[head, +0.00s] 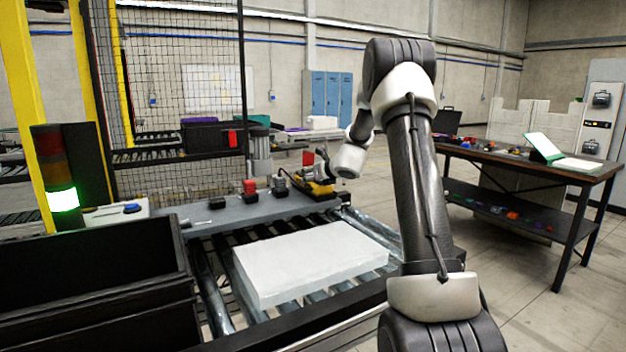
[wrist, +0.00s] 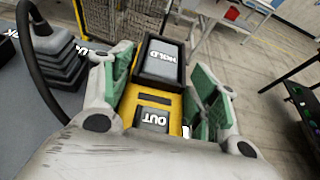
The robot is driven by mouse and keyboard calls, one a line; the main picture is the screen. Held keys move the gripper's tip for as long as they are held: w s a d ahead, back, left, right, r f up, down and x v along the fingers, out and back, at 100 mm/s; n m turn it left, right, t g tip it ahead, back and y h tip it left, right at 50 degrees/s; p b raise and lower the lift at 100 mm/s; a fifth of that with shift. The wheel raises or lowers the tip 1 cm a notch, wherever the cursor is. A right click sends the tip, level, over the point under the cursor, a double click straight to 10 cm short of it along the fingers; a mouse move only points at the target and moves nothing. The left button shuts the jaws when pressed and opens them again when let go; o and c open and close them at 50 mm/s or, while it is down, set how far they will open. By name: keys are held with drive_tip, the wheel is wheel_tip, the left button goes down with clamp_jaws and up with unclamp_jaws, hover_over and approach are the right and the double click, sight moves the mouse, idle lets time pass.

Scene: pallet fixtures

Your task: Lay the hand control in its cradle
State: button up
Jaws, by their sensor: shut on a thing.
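In the head view the yellow hand control (head: 319,189) shows beneath my gripper (head: 318,178), near the right end of a grey console (head: 225,217). I cannot make out the cradle, and cannot tell whether the hand control touches the console.
A black ribbed joystick boot (wrist: 55,50) stands left of the hand control; the joystick (head: 281,187) and a red button (head: 249,188) rise from the console. A white slab (head: 310,262) lies on the rollers in front. A black cable (wrist: 32,65) curves at left.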

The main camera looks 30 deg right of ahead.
drive_tip(key=shift+f, duration=0.45)
drive_tip(key=o, duration=1.3)
drive_tip(key=shift+f, duration=0.15)
